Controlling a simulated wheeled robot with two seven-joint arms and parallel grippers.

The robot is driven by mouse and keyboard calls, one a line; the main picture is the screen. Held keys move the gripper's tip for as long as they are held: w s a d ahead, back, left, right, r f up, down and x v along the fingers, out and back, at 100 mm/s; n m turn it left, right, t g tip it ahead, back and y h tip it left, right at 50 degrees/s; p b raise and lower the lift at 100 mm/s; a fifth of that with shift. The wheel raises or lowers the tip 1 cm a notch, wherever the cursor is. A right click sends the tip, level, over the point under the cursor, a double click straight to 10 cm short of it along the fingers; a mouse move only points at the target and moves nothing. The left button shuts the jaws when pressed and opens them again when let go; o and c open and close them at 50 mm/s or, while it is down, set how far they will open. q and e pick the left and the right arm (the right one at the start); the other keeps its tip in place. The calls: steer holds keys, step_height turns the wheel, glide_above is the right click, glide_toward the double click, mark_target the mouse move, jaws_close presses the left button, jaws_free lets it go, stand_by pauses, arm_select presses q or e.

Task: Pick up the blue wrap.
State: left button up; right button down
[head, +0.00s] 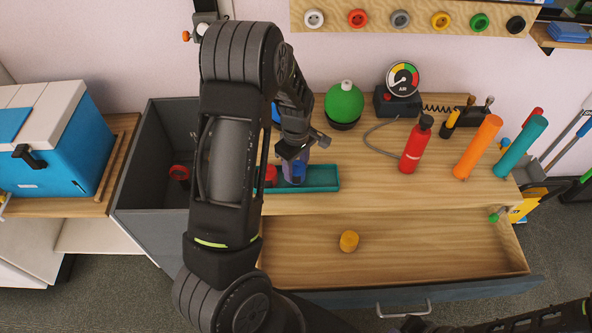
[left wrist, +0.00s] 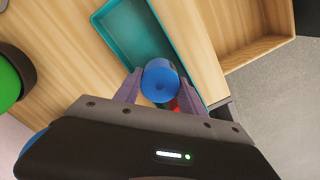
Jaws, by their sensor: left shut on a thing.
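The blue wrap (left wrist: 160,82) is a round roll seen end-on between the two fingers of my left gripper (left wrist: 158,90) in the left wrist view. The fingers touch it on both sides, so the gripper is shut on it. In the head view my left gripper (head: 295,172) points down at the teal tray (head: 322,178), and only a little of the roll shows between the fingers. I cannot tell whether the roll touches the tray. The right gripper is not in view.
A red item (head: 271,175) lies in the tray, partly behind my arm. A green ball (head: 344,102), air gauge (head: 402,80), red bottle (head: 416,146) and orange roll (head: 477,147) stand on the bench. The open drawer (head: 440,245) holds a yellow roll (head: 349,241).

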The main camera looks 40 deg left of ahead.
mark_target(296, 167)
arm_select(q)
step_height(296, 167, up, 8)
steer(key=shift+r, duration=0.25)
stand_by(0.5)
steer(key=w+d+r+m, duration=0.3)
steer(key=d+r+m, duration=0.1)
steer(key=d+m, duration=0.4)
steer(key=w+d+r+m, duration=0.3)
steer(key=d+r+m, duration=0.1)
steer(key=d+m, duration=0.5)
steer(key=shift+w+d, duration=0.4)
steer(key=shift+d, duration=0.5)
